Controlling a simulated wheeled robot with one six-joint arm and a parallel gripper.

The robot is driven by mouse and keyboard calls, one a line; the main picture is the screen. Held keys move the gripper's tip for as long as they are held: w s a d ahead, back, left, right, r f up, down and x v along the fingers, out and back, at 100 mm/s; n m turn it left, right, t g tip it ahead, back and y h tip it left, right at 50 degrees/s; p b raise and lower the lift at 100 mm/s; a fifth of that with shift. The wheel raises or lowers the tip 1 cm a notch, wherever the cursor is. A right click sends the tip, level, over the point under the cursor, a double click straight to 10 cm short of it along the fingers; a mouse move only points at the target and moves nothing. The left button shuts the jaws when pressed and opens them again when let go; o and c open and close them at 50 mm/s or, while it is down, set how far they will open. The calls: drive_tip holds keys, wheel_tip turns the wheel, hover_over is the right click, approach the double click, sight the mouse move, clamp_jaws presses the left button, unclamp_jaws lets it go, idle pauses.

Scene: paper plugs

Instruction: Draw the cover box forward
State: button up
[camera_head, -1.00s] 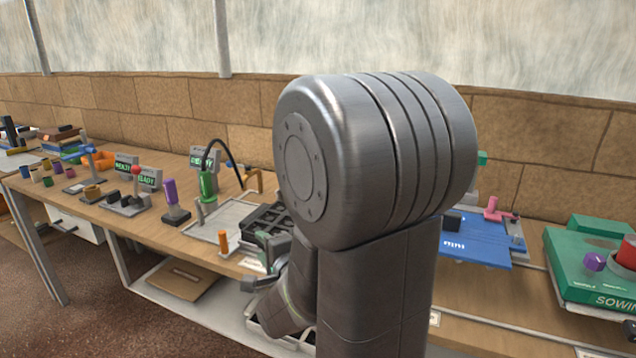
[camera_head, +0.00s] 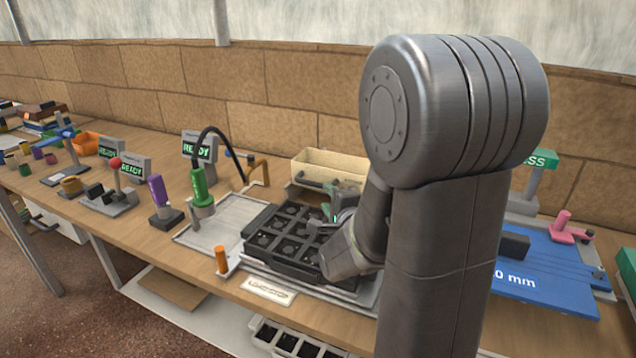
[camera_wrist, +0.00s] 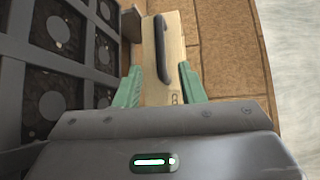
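The cover box (camera_head: 335,163) is a cream open-topped box at the back of the table, against the brick wall, with a dark handle (camera_head: 312,183) on its front. In the wrist view the box (camera_wrist: 176,62) lies ahead, and its dark bar handle (camera_wrist: 159,50) shows in the gap between my fingertips. My gripper (camera_wrist: 158,85) is open, with green fingers apart and nothing between them. In the head view my gripper (camera_head: 335,219) is above the dark tray, in front of the box. My arm hides the box's right end.
A black compartment tray (camera_head: 285,237) with round fan-like inserts lies below my gripper; it fills the left of the wrist view. A green-topped tool (camera_head: 202,190) with a black hose stands left. A blue mat (camera_head: 540,272) lies right, beyond my arm.

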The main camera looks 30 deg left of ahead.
sight(316, 186)
drive_tip(key=x, duration=1)
drive_tip(key=shift+w, duration=0.1)
clamp_jaws()
